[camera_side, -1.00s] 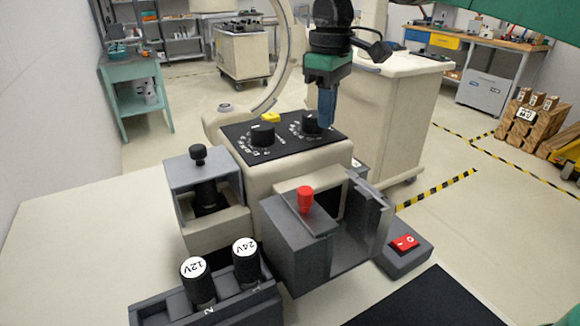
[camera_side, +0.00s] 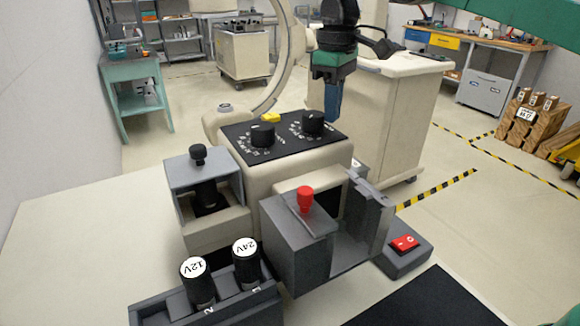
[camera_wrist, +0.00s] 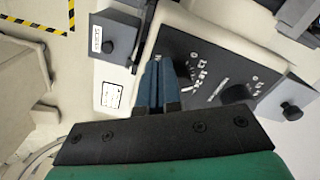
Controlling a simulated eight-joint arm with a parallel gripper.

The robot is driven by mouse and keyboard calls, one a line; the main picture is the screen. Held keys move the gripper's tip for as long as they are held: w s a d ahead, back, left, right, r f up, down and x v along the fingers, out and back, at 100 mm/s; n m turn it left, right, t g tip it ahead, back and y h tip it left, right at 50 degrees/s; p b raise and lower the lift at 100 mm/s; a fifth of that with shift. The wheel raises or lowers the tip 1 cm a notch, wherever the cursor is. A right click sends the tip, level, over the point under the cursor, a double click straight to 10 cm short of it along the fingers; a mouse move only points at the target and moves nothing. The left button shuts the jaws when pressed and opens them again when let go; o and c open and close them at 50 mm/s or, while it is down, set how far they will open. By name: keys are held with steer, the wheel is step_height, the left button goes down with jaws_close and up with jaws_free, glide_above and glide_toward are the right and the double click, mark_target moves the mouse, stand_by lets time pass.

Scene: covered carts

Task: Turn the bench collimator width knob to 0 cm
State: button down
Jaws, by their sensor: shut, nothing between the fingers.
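The bench collimator is a cream box with a black sloping top panel (camera_side: 287,137). It carries two black knobs with white dial marks: a left knob (camera_side: 263,134) and a right knob (camera_side: 313,121). I cannot read which one is width, nor either setting. My gripper (camera_side: 333,112) has blue fingers, shut and empty, pointing down just right of the right knob, near the panel's edge. In the wrist view my gripper (camera_wrist: 158,68) is close beside the right knob (camera_wrist: 184,68), partly covered by a finger. I cannot tell whether they touch. The left knob (camera_wrist: 236,94) is clear of it.
A yellow piece (camera_side: 270,118) sits at the panel's back edge. A grey box with a red-topped knob (camera_side: 305,200) stands in front, a grey bracket with a black knob (camera_side: 198,154) at left, and a red switch (camera_side: 404,242) at right. A cream cart (camera_side: 385,130) stands behind my gripper.

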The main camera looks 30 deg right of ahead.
stand_by(0.3)
steer(key=shift+s+d+r, duration=0.1)
steer(key=shift+s+d, duration=0.15)
steer(key=shift+d, duration=0.05)
step_height(320, 180, up, 6)
steer(key=shift+f, duration=0.1)
stand_by(0.3)
steer(key=shift+s+a+f, duration=0.2)
steer(key=shift+a+f, duration=0.2)
steer(key=shift+f, duration=0.6)
steer(key=shift+s+a+f, duration=0.15)
steer(key=shift+a+f, duration=0.2)
steer(key=shift+f, duration=0.65)
steer(key=shift+s+a+f, duration=0.2)
steer(key=shift+a+f, duration=0.2)
steer(key=shift+f, duration=0.6)
steer(key=shift+w, duration=0.25)
